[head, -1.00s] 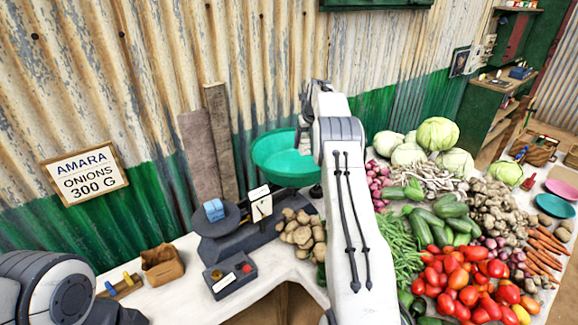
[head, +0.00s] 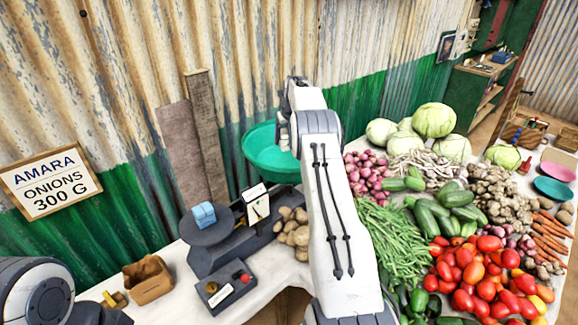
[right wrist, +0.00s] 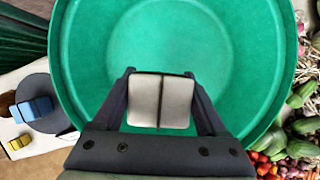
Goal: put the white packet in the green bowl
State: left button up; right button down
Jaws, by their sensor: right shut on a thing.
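The green bowl (head: 268,158) is the wide pan on the far side of the balance scale, and it fills much of the right wrist view (right wrist: 85,60). My right gripper (right wrist: 160,84) is shut on the white packet (right wrist: 146,104), a pale block with a dark line down its middle. The packet is held over the inside of the bowl; I cannot tell its height above the bottom. In the head view my right arm hides the packet and part of the bowl. My left gripper is out of view; only part of the left arm shows at the lower left.
The scale's flat plate (head: 207,228) carries a blue block (head: 203,215). Potatoes (head: 292,232) lie beside the scale, green beans (head: 380,240) and tomatoes (head: 470,265) to the right. Corrugated wall stands behind.

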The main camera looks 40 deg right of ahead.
notch_tip(320, 180, down, 10)
jog(key=p, duration=0.3)
jog(key=shift+r+p, duration=0.2)
jog(key=shift+p, duration=0.2)
jog(key=shift+f, duration=0.15)
grip_release()
jog(key=shift+s+r, duration=0.15)
jog(key=shift+r, duration=0.2)
jog(key=b+v, duration=0.4)
jog(key=v, duration=0.7)
jog(key=shift+r, duration=0.2)
